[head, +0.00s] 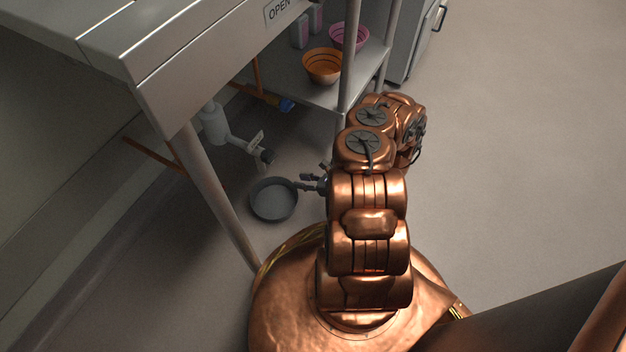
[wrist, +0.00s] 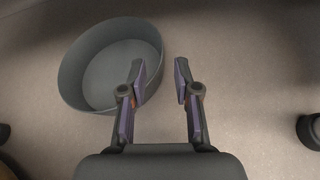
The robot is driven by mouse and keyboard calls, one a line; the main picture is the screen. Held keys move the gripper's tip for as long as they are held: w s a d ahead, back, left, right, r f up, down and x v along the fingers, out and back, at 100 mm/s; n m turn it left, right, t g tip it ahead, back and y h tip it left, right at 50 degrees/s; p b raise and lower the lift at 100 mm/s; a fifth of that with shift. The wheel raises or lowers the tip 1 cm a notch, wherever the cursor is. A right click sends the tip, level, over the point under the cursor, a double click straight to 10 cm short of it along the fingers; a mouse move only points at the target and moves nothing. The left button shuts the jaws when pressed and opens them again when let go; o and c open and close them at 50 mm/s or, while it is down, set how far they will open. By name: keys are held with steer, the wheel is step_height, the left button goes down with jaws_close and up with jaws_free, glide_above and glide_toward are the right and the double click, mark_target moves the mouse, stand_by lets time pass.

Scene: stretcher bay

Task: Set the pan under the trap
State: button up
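The pan (head: 273,200), round, grey and shallow-walled, sits on the floor under the steel counter and looks empty. The trap (head: 222,128) is a grey pipe under the counter, with its dark-ended outlet behind the pan and slightly left of it. My gripper (head: 312,183) is at the pan's right side. In the wrist view my gripper (wrist: 160,80) is open. The pan (wrist: 103,72) lies at upper left there, its right wall between the fingers: the left finger overlaps the inside, the right finger is outside. I cannot tell whether either finger touches the wall.
The counter (head: 185,58) overhangs the trap, and its front leg (head: 215,195) stands left of the pan. A low shelf (head: 310,93) to the right holds an orange bowl (head: 322,66) and a pink bowl (head: 349,37). Open floor (head: 520,150) lies to the right.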

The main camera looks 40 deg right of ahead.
steer(key=shift+p+v, duration=0.6)
steer(key=shift+v, duration=1.65)
steer(key=shift+r, duration=0.1)
